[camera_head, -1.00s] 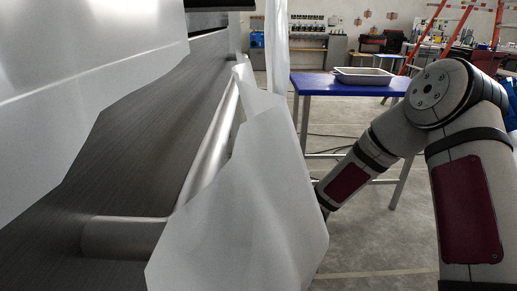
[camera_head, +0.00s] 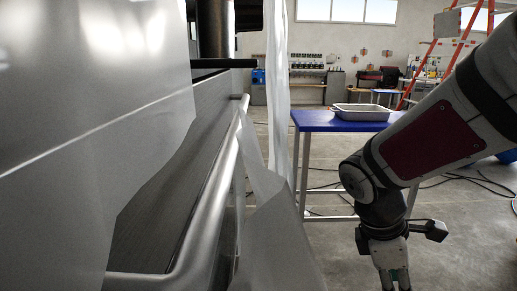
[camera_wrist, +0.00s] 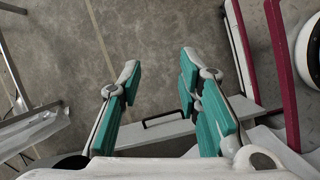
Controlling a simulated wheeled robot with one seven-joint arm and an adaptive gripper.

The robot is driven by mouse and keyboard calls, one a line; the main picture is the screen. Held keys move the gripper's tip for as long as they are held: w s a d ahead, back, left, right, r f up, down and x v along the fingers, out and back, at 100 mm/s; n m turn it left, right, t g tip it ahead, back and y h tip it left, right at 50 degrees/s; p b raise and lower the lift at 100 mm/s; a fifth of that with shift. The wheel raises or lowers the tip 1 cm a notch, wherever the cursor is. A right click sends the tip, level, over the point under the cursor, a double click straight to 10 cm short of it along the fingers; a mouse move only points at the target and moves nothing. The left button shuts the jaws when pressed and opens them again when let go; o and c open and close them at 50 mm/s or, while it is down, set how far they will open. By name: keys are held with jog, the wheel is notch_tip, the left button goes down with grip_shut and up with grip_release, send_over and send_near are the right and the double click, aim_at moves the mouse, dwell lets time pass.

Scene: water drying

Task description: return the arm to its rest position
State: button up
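In the wrist view the two teal-padded fingers of my gripper (camera_wrist: 160,85) stand wide apart. Nothing is between them but the grey floor further down, so the gripper is open and empty.
A silver machine with a metal rail (camera_head: 205,195) and translucent sheets (camera_head: 272,225) fills the left. A blue table (camera_head: 330,122) with a metal tray (camera_head: 361,112) stands behind my arm. An orange ladder (camera_head: 447,45) is further back.

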jog(key=s+a+r+m+y, duration=0.2)
jog(key=s+a+r+m, duration=0.15)
jog(key=s+m, duration=0.5)
jog(key=s+a+r+m+y, duration=0.2)
jog(key=s+r+m+y, duration=0.3)
jog(key=s, duration=0.7)
notch_tip(320, 180, up, 35)
jog(key=t+h+p, duration=0.2)
jog(key=t+p, duration=0.2)
jog(key=p, duration=3.1)
jog(key=shift+s+d, duration=0.1)
jog(key=shift+s, duration=0.05)
